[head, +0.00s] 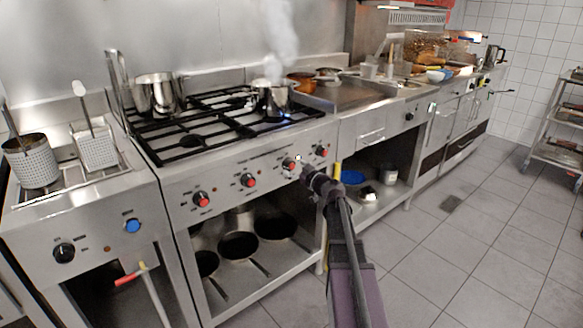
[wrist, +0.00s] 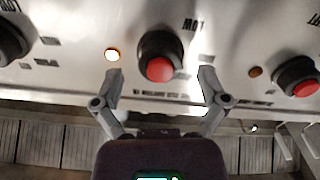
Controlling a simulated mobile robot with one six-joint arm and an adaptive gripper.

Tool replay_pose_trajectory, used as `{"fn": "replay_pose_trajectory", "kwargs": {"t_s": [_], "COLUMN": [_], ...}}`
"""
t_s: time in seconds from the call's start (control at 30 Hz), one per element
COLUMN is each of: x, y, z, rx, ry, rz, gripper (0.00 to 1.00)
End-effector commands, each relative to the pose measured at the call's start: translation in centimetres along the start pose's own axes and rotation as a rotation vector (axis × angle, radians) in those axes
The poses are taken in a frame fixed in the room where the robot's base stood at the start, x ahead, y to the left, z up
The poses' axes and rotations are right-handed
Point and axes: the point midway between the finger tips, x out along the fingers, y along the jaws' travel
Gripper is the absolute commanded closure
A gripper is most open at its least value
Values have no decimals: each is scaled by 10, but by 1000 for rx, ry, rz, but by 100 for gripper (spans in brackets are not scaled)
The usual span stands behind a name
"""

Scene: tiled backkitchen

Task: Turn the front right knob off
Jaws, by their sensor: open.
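The stove front carries a row of knobs with red caps. The knob in front of my gripper is third from the left (head: 289,163) in the head view. In the wrist view this black knob with a red cap (wrist: 160,68) sits between my fingertips, with a gap on each side. My gripper (head: 303,171) is open and empty close to the panel; its two grey fingers (wrist: 161,78) show in the wrist view. A lit lamp (wrist: 112,55) is beside the knob. A steaming pot (head: 272,97) stands over a blue flame at the front right burner.
Another red knob (head: 321,150) lies just right of my gripper. A second pot (head: 158,94) stands at the back left of the stove. Fryer baskets (head: 95,150) are at the left.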

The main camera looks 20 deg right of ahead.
Motion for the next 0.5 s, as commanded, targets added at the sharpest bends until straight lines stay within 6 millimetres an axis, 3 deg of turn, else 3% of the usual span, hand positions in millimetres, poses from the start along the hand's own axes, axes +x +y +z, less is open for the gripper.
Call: {"fn": "replay_pose_trajectory", "kwargs": {"t_s": [0.2,0.5], "x": [16,18], "y": [0,0], "z": [0,0], "rx": [0,0], "ry": [0,0], "rz": [-1,0], "gripper": [7,7]}}
